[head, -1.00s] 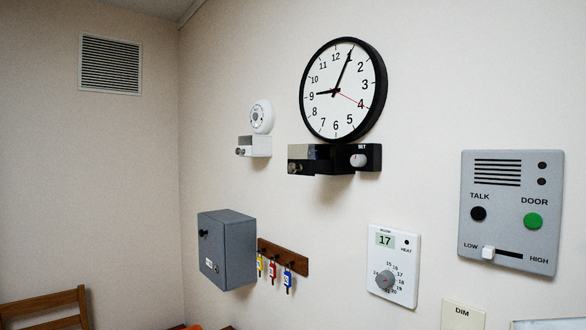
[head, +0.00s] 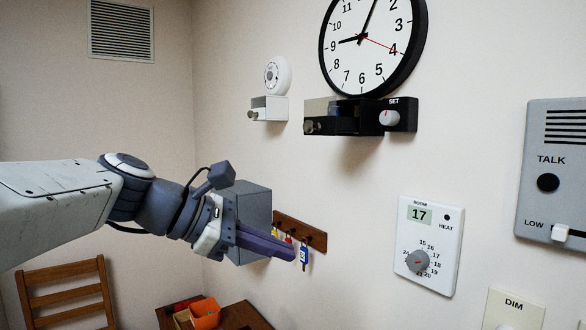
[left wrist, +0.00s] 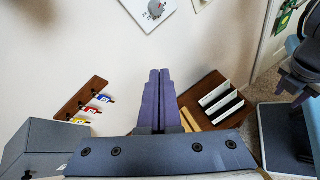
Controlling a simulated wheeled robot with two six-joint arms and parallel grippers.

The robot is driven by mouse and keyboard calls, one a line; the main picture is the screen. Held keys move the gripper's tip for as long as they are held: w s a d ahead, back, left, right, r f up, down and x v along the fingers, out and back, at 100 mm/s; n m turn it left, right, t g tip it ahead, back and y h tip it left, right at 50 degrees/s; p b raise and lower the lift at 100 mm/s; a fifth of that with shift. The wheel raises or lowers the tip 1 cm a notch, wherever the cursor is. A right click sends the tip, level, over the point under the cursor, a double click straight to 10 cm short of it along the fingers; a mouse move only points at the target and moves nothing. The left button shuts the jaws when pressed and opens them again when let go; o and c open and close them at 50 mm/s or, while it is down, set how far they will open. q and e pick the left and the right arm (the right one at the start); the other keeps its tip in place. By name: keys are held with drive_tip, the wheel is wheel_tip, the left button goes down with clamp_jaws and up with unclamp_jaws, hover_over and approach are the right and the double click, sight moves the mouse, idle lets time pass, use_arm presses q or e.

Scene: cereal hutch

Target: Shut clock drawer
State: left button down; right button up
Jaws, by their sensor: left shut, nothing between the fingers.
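The wall clock (head: 372,45) hangs high, cut off by the top edge of the head view. Under it is a black housing (head: 402,118) with a white SET knob. At its left the clock drawer (head: 345,121) sticks out from the wall, pulled open, with a small round knob (head: 309,127) on its front. My left gripper (head: 290,252) is shut and empty, below and left of the drawer and apart from it. Its closed purple fingers also show in the left wrist view (left wrist: 158,88), where the drawer does not show.
A grey wall box (head: 253,204) and a key rack (head: 300,231) are beside my left gripper. A white timer with a small drawer (head: 270,108) is left of the clock. A thermostat (head: 428,246) and an intercom panel (head: 556,180) are to the right.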

use_arm(q)
drive_tip(key=w+a+r+n+t+h, duration=0.1)
drive_tip(key=w+a+r+n+t, duration=0.15)
drive_tip(key=r, duration=0.35)
drive_tip(key=w+a+r+n+t+h, duration=0.1)
drive_tip(key=a+r+n, duration=0.25)
drive_tip(key=r, duration=0.25)
drive_tip(key=n+t+h, duration=0.2)
approach(305, 126)
drive_tip(key=p+x, duration=0.3)
drive_tip(key=x, duration=0.2)
drive_tip(key=shift+d+r, duration=0.2)
drive_tip(key=shift+p+x, duration=0.45)
drive_tip(key=shift+x, duration=0.35)
drive_tip(key=shift+f, duration=0.2)
use_arm(e)
wheel_tip(305, 126, up, 4)
drive_tip(key=shift+s+f, duration=0.1)
drive_tip(key=shift+f, duration=0.15)
